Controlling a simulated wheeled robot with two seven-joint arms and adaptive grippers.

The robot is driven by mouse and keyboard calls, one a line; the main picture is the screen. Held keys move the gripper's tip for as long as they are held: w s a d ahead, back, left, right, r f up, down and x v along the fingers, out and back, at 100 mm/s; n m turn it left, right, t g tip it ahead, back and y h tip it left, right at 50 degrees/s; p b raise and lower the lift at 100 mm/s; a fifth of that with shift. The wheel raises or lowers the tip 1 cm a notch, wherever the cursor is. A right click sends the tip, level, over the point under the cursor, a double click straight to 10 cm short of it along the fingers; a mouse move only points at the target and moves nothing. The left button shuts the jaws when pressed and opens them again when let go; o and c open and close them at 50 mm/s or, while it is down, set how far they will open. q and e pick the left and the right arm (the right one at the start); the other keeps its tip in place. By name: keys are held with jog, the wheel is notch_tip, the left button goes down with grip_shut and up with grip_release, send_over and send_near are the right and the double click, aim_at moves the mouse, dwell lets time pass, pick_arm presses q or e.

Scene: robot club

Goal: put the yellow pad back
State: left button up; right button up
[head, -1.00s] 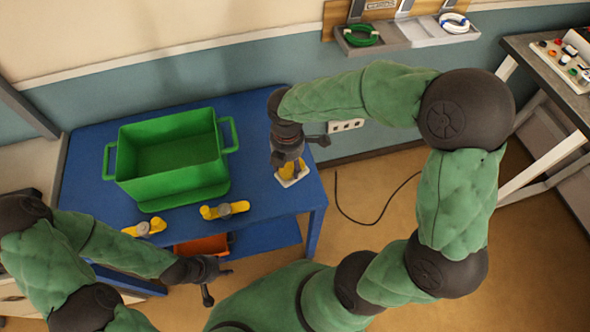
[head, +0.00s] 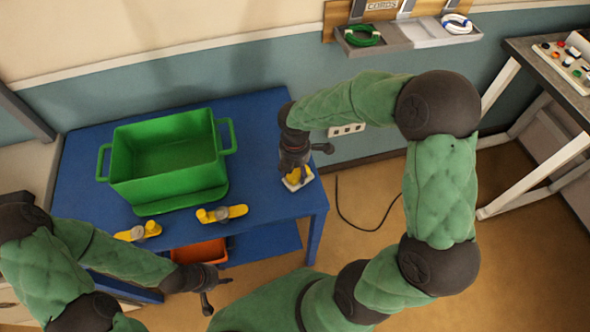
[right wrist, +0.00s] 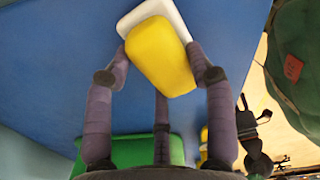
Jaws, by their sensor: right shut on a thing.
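The yellow pad (right wrist: 160,57) is a rounded block between the fingers of my right gripper (right wrist: 163,60), which is shut on it. In the head view the pad (head: 294,176) shows only partly below my right gripper (head: 295,165), near the right end of the blue table. A white flat piece (right wrist: 152,13) shows just behind the pad; it also shows in the head view (head: 306,177). I cannot tell whether pad and white piece touch. My left gripper (head: 206,298) hangs in front of the table, away from the pad; its finger opening is unclear.
A green bin (head: 170,195) stands on the blue table (head: 80,185). Two yellow pieces with grey knobs (head: 222,213) (head: 138,232) lie along the front edge. An orange bin (head: 200,251) is on the shelf below. A socket strip (head: 346,129) and dark cable (head: 345,212) are to the right.

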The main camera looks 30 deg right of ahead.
aim_at(295, 170)
jog(key=shift+f, duration=0.1)
jog(key=o, duration=1)
notch_tip(295, 170, up, 12)
jog(key=p, duration=0.4)
